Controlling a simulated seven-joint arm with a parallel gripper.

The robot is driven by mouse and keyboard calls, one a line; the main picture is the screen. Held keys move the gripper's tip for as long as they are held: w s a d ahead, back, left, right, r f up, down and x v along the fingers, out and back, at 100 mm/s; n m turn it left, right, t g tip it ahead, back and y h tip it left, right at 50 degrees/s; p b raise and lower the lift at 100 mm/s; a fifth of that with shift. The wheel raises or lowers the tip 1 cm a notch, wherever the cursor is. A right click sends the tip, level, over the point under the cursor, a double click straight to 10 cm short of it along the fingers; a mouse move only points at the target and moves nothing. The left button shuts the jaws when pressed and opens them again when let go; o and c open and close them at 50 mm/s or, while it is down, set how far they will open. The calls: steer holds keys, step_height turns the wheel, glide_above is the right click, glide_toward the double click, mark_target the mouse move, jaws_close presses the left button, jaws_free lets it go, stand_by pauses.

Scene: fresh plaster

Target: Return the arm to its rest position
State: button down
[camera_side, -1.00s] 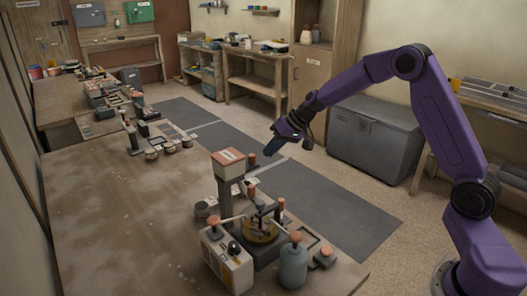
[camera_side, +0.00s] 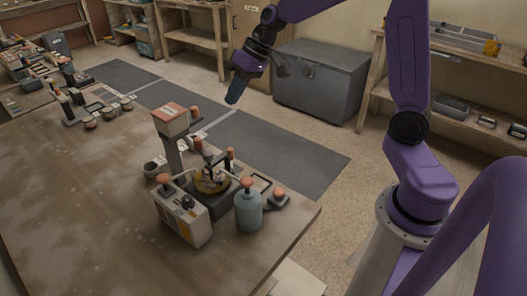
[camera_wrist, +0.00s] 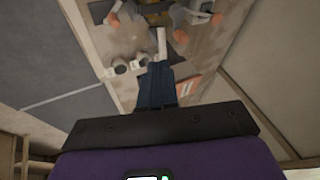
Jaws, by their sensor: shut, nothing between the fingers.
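My gripper (camera_side: 233,96) hangs in the air over the floor, beyond the workbench's right edge, with its fingers pointing down. Its dark blue fingers are together with nothing between them. In the wrist view the fingers (camera_wrist: 157,72) also show pressed side by side. My purple arm reaches in from the right, its upper part cut off by the top of the side view. The gripper is apart from everything around it.
The brown workbench (camera_side: 75,215) fills the left. On it stand a device with an orange-topped post (camera_side: 172,122), a beige box (camera_side: 182,218) and a grey-blue bottle (camera_side: 248,209). A grey chest (camera_side: 322,80) and shelves (camera_side: 460,75) stand behind. Grey floor mats (camera_side: 270,150) are clear.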

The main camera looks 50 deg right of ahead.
steer(key=s+a+n+g, duration=0.25)
steer(key=s+a, duration=0.25)
steer(key=s, duration=0.4)
steer(key=s+d+f+n+h, duration=0.1)
steer(key=s+n, duration=0.3)
steer(key=s, duration=0.6)
steer(key=s+d+f+n+h, duration=0.2)
steer(key=s+f+n+h, duration=0.1)
steer(key=s, duration=0.8)
steer(key=shift+s+n+g+h, duration=0.3)
steer(key=shift+n+g, duration=0.05)
steer(key=shift+n, duration=0.3)
